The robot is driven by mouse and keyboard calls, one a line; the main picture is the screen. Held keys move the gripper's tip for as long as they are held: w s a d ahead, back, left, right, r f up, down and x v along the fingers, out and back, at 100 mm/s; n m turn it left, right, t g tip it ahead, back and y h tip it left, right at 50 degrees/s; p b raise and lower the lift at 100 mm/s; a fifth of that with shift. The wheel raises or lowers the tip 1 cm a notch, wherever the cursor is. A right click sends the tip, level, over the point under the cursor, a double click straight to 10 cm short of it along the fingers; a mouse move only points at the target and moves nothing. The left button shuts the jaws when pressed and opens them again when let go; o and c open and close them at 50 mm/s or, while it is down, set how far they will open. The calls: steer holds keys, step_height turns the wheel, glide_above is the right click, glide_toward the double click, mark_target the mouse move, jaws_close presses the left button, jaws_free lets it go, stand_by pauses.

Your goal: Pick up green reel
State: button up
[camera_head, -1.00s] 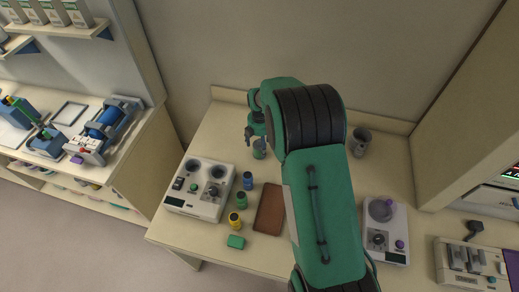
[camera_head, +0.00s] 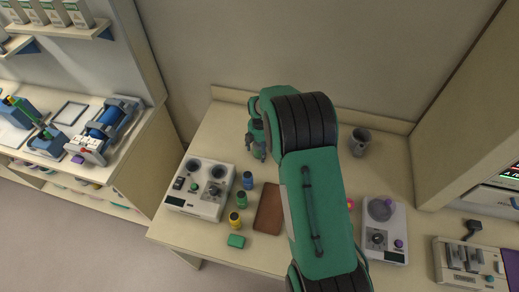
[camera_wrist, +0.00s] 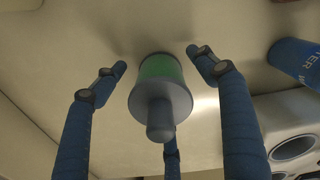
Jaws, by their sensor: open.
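The green reel (camera_wrist: 160,70), a green drum with grey flanges and a grey knob, shows in the wrist view on the pale worktop. It lies between the fingers of my gripper (camera_wrist: 157,62), which are open and spread around it. I see no finger clearly touching it. In the head view my gripper (camera_head: 257,153) is low over the back left of the worktop (camera_head: 212,134), with its fingers pointing down. There the reel is hidden by my gripper.
A white device (camera_head: 201,204) with dark round wells stands at front left. Beside it are small blue (camera_head: 248,180), green (camera_head: 241,200) and yellow (camera_head: 235,219) containers, a green block (camera_head: 236,241) and a brown tray (camera_head: 269,208). A grey mug (camera_head: 360,142) stands right of my arm.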

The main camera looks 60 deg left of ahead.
steer(key=c, duration=1.4)
steer(key=shift+o, duration=0.2)
steer(key=shift+r, duration=0.15)
steer(key=shift+r+b, duration=0.65)
steer(key=shift+r, duration=4.25)
